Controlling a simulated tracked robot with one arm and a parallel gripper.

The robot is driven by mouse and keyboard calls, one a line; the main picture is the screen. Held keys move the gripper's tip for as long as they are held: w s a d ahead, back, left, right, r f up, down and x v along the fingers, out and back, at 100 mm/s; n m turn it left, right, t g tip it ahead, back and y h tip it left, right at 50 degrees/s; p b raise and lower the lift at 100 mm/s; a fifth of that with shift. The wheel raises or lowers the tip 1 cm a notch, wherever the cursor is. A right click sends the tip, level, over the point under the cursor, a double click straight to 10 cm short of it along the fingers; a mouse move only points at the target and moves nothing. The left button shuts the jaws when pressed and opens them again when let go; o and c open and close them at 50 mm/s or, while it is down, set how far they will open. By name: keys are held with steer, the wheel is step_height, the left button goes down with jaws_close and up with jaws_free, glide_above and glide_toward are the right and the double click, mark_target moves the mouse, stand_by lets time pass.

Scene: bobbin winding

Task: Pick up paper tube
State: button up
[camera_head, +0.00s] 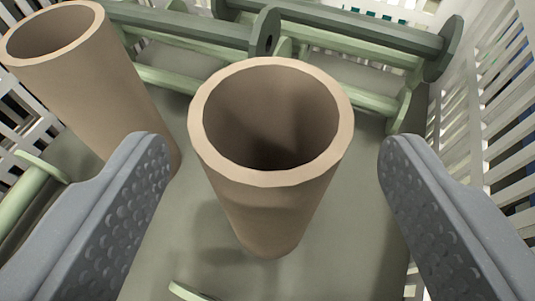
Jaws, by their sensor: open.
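A tan paper tube (268,212) stands upright at the centre of the head camera view, its open top facing me. My gripper (268,150) is open, with one grey dimpled finger to the left of this tube and the other to its right. Clear gaps show between the fingers and the tube in the picture. A second tan paper tube (88,92) stands at the upper left, beyond the left finger. The left finger hides a little of its lower part.
Several green bobbins lie at the back, including a dark green one (345,38) at the top. A light green piece (28,195) lies at the left.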

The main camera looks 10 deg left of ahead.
mark_target(270, 90)
steer(key=shift+b+x, duration=1.4)
steer(key=shift+x, duration=2.15)
steer(key=shift+s+f, duration=0.1)
steer(key=shift+s, duration=0.05)
steer(key=c, duration=0.9)
